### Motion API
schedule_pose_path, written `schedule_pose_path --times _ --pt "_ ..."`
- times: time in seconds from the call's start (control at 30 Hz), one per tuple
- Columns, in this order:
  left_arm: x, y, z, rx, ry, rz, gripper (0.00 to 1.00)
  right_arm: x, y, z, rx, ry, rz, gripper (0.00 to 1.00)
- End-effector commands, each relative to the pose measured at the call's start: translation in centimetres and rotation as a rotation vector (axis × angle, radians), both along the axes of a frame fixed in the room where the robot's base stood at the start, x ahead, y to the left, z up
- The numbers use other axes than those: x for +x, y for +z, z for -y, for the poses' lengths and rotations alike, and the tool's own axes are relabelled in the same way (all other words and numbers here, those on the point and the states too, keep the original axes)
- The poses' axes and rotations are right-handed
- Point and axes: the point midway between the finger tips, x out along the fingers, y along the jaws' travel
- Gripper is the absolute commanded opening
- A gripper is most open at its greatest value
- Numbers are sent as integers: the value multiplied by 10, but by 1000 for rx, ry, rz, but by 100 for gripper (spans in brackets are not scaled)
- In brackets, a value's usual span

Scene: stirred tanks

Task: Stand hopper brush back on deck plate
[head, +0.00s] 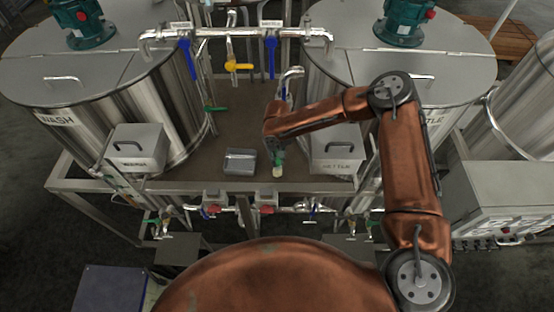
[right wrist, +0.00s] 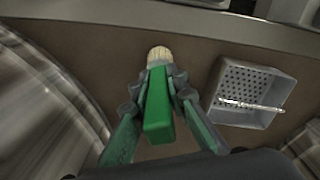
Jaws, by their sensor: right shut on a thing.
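The hopper brush has a green handle and pale cream bristles. In the right wrist view my right gripper (right wrist: 158,92) is shut on the green handle of the brush (right wrist: 158,112), with the bristles pointing away from the camera. In the head view the right gripper (head: 278,152) holds the brush (head: 278,171) bristles down over the brown deck plate (head: 245,105), between the two tanks. The deck plate (right wrist: 125,45) also shows around the brush in the right wrist view. I cannot tell whether the bristles touch the plate. My left gripper is not in view.
A small grey tray (head: 240,161) lies left of the brush; a perforated tray with a metal rod (right wrist: 255,90) shows in the wrist view. A labelled box with a handle (head: 337,150) stands close right. Another box (head: 137,147) stands far left. Valves and pipes (head: 240,33) cross behind.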

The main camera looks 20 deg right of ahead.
Motion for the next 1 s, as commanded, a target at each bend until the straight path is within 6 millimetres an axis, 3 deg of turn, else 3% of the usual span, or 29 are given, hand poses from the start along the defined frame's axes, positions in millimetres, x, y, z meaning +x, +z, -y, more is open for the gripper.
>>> schedule_pose_path --times 0.2,0.23,0.47,0.83,1.0 --pt "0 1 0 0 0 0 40 -1 -3 0 1 -1 -2 0" --pt "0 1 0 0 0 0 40 -1 -3 0 0 -1 -2 15" --pt "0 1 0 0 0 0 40 -1 -3 0 0 0 -1 31" --pt "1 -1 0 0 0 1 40 1 2 0 0 1 2 31" --pt "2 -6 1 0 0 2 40 1 26 0 2 -1 3 31"
